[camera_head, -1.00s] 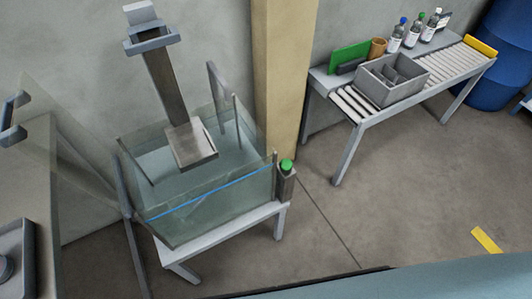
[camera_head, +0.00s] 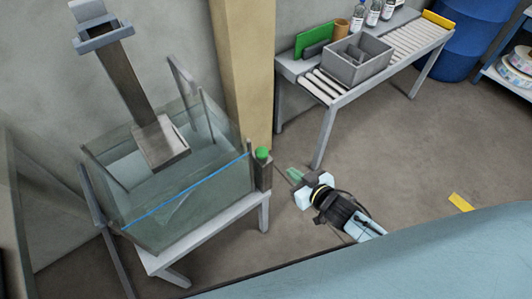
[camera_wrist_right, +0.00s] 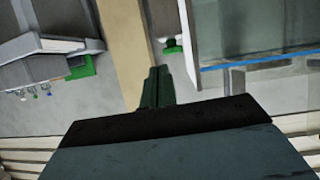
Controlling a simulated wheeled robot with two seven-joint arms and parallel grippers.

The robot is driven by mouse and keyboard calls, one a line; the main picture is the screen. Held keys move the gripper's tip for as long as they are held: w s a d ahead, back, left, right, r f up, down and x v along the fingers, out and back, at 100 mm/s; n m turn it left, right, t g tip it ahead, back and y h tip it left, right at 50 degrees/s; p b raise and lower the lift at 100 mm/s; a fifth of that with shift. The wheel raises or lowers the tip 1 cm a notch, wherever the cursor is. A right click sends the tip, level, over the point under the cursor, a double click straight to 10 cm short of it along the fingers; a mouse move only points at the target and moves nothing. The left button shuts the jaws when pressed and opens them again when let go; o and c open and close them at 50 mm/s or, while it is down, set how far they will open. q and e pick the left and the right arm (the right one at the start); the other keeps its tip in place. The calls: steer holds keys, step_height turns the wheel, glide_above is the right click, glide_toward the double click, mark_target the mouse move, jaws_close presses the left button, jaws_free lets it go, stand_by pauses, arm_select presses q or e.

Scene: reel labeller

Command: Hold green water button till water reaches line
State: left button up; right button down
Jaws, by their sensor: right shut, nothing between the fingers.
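The glass tank (camera_head: 215,190) stands on a white stand and holds pale teal water. A blue line (camera_head: 186,190) runs across its front wall; it also shows in the right wrist view (camera_wrist_right: 260,62). I cannot tell exactly how the water's surface lies against the line. The green button (camera_head: 262,153) tops a grey post at the tank's right corner; it also shows in the right wrist view (camera_wrist_right: 172,47). My right gripper (camera_head: 294,174) is shut and empty, to the right of the button and apart from it. Its closed fingers (camera_wrist_right: 157,86) point towards the button in the wrist view. My left gripper is out of view.
A tan pillar (camera_head: 243,75) stands behind the post. A roller table (camera_head: 322,135) with a grey divided box (camera_head: 350,72) and several bottles stands at the back right. A blue barrel (camera_head: 460,38) is beyond. The floor between is clear.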

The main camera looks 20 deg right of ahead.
step_height(320, 180, up, 6)
steer(key=w+a+t+y, duration=0.1)
steer(key=a, duration=0.1)
steer(key=shift+w+n+y, duration=0.3)
steer(key=shift+w, duration=0.1)
steer(key=shift+w+f, duration=0.1)
steer(key=shift+f, duration=0.05)
